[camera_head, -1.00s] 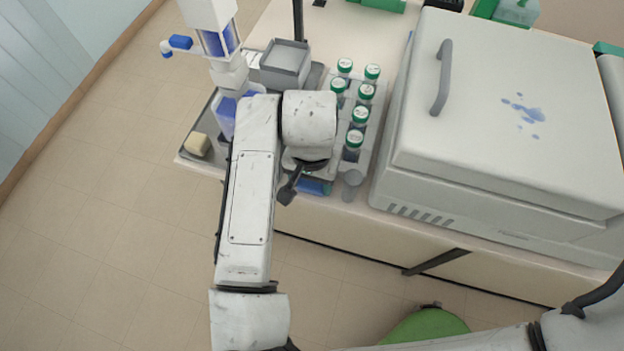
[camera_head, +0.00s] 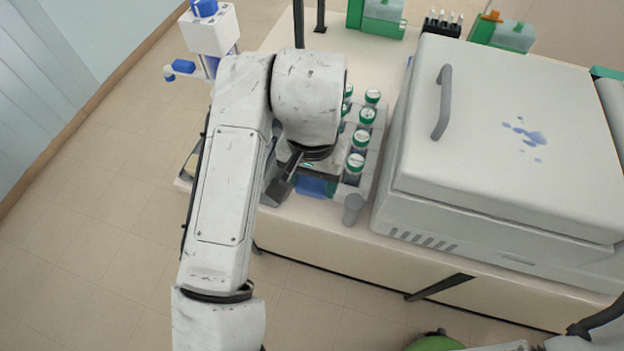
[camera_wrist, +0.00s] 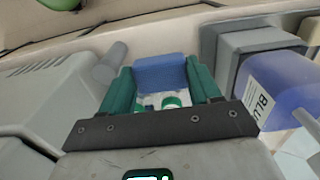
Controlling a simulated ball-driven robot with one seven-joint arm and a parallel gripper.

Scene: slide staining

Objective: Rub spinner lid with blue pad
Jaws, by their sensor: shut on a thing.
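The blue pad (camera_wrist: 160,72) is held between the two green fingers of my gripper (camera_wrist: 162,80) in the wrist view. In the head view the pad (camera_head: 312,187) shows below my wrist, near the front edge of the bench. The spinner is the large white box at the right; its flat lid (camera_head: 470,130) is closed and has a grey handle (camera_head: 443,100). A blue stain (camera_head: 527,132) of several spots lies on the lid. The pad is left of the spinner and apart from the lid.
Several green-capped vials (camera_head: 356,162) stand in a rack between my gripper and the spinner. A small grey cylinder (camera_head: 353,208) stands at the bench's front edge. Green-and-grey boxes (camera_head: 376,20) stand at the back.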

